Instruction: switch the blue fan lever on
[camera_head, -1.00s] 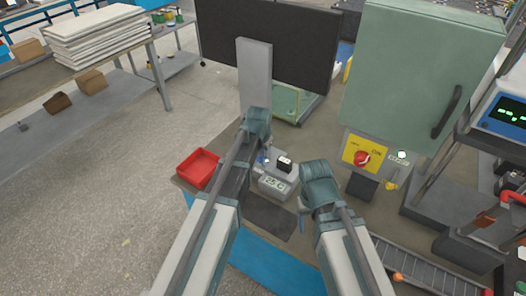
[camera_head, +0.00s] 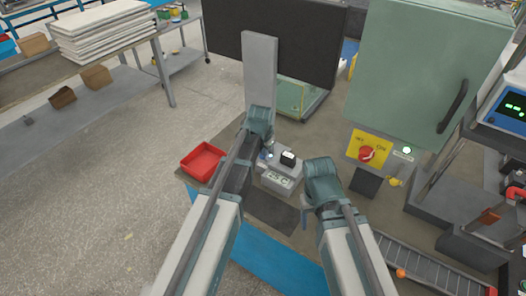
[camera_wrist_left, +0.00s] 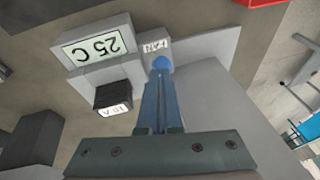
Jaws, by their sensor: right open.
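The blue fan lever (camera_wrist_left: 162,64) shows in the left wrist view as a rounded blue knob beside a "FAN" label (camera_wrist_left: 155,45) on a grey control box (camera_wrist_left: 120,38). My left gripper (camera_wrist_left: 161,76) has its two fingers close together, with their tips right at the knob. Whether they touch it or hold it I cannot tell. In the head view the left gripper (camera_head: 266,153) is at the left side of the box (camera_head: 278,181), and the lever is mostly hidden there. My right gripper (camera_head: 304,218) is open and empty, to the right of the box.
The box carries a "25 C" display (camera_wrist_left: 92,48) and a black switch (camera_wrist_left: 113,97). A red tray (camera_head: 203,161) lies to the left. A yellow panel with a red rotary knob (camera_head: 366,153) and a green cabinet (camera_head: 425,75) stand to the right. A grey upright panel (camera_head: 260,70) stands behind.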

